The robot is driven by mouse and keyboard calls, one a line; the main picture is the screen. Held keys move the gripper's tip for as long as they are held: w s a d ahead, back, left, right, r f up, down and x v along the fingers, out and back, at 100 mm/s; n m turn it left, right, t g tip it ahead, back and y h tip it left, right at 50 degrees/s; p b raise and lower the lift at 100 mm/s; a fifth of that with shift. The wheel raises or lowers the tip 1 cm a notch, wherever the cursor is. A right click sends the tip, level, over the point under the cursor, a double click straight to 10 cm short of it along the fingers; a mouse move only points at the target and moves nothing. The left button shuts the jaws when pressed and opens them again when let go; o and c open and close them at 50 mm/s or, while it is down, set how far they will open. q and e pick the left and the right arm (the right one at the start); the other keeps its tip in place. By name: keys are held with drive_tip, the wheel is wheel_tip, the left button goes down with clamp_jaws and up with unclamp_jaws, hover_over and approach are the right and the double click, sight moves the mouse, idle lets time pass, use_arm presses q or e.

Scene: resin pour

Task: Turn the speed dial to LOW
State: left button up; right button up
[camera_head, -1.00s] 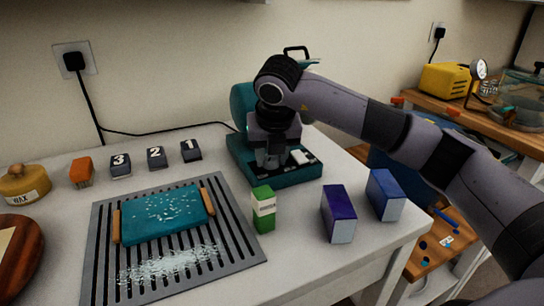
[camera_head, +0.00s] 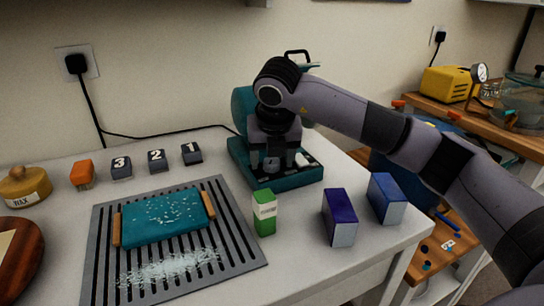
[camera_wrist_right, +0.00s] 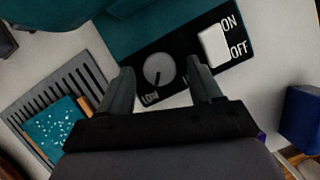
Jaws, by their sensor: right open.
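The teal machine (camera_head: 240,105) stands at the back of the table, with a black control panel on its base. In the right wrist view the round grey speed dial (camera_wrist_right: 158,69) sits on that panel, its dark pointer line directed down toward the LOW label (camera_wrist_right: 150,98). Another label right of it is mostly hidden by a finger. My right gripper (camera_head: 272,164) is over the panel. Its fingers also show in the wrist view (camera_wrist_right: 161,82), open, one on each side of the dial with visible gaps. My left gripper is not in view.
A white ON/OFF switch (camera_wrist_right: 213,45) is right of the dial. A green-white carton (camera_head: 264,213), a purple box (camera_head: 339,215) and a blue box (camera_head: 386,197) stand in front. A slotted grey mat (camera_head: 240,262) with a teal block (camera_head: 165,216) lies left.

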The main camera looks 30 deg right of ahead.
sight(273, 179)
drive_tip(key=v, duration=0.7)
drive_tip(key=shift+r, duration=0.1)
